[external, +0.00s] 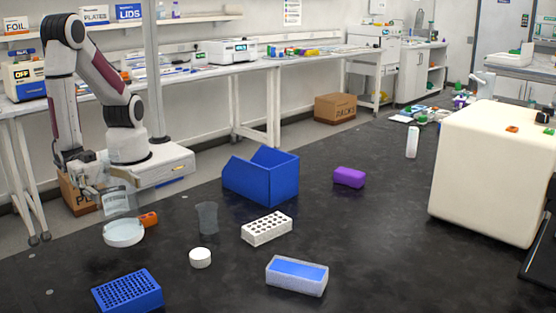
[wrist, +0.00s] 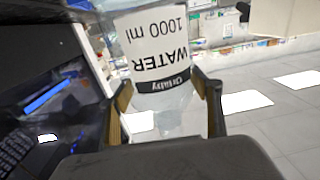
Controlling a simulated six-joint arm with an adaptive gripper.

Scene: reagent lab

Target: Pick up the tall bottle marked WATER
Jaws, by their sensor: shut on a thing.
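The clear bottle marked WATER, 1000 ml, (wrist: 165,45) fills the upper middle of the wrist view, its label upside down in that picture. My gripper (wrist: 163,98) is shut on it, one finger on each side. In the external view the bottle (external: 116,201) is at the left, at my gripper (external: 92,186), with its white label partly visible. It overlaps a round white dish (external: 123,234) in the picture; I cannot tell whether it touches the dish.
A white lid (external: 200,258), white rack (external: 267,228), blue bin (external: 264,177) and blue tip rack (external: 128,292) stand on the black bench. The bench is clear around the purple block (external: 349,178).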

